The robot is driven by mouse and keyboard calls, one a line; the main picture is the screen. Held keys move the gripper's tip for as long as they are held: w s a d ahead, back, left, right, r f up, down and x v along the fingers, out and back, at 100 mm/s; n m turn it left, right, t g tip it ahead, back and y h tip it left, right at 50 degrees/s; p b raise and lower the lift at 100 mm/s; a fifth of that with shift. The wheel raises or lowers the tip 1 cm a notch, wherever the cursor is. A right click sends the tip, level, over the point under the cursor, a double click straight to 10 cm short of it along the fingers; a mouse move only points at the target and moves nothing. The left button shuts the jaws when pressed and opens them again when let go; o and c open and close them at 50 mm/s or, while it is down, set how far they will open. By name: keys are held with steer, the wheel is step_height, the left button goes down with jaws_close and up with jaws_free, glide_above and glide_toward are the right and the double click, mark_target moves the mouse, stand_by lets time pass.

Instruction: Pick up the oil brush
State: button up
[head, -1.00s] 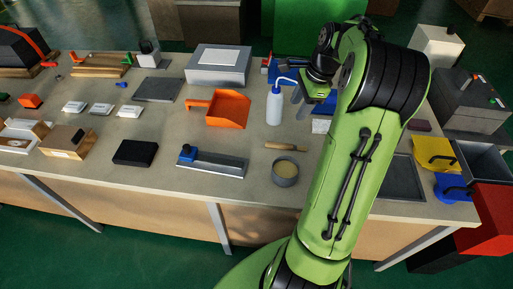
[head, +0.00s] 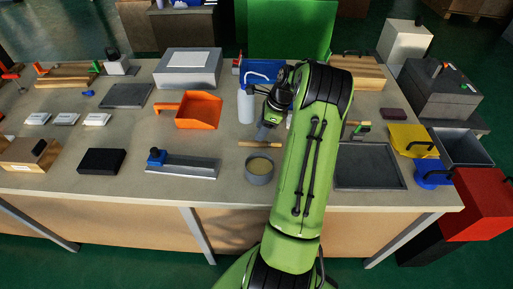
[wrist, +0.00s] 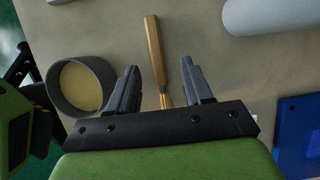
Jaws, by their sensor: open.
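The oil brush (wrist: 154,52) has a wooden handle and a golden ferrule or bristle end. In the wrist view it lies on the bench and passes between the fingers of my gripper (wrist: 160,85), its lower end hidden behind the gripper body. My gripper is open and empty, apparently above the brush. In the head view the brush handle (head: 258,144) shows left of my gripper (head: 266,133), just above a round grey pot. The rest of the brush there is not clear.
The grey pot (head: 260,177) with yellowish contents stands close to the brush. A white bottle (head: 246,106) and an orange dustpan (head: 199,110) are behind and left. A blue-handled metal tool (head: 182,166) lies left. A dark mat (head: 367,168) lies right of my arm.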

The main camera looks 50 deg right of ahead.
mark_target(254, 142)
steer(key=b+x, duration=0.1)
steer(key=x, duration=0.2)
steer(key=b+x, duration=0.1)
steer(key=x, duration=0.1)
steer(key=shift+s+a+f+b, duration=0.15)
steer(key=shift+s+f+b, duration=0.05)
steer(key=shift+f+b, duration=0.15)
steer(key=shift+r, duration=0.1)
jaws_close()
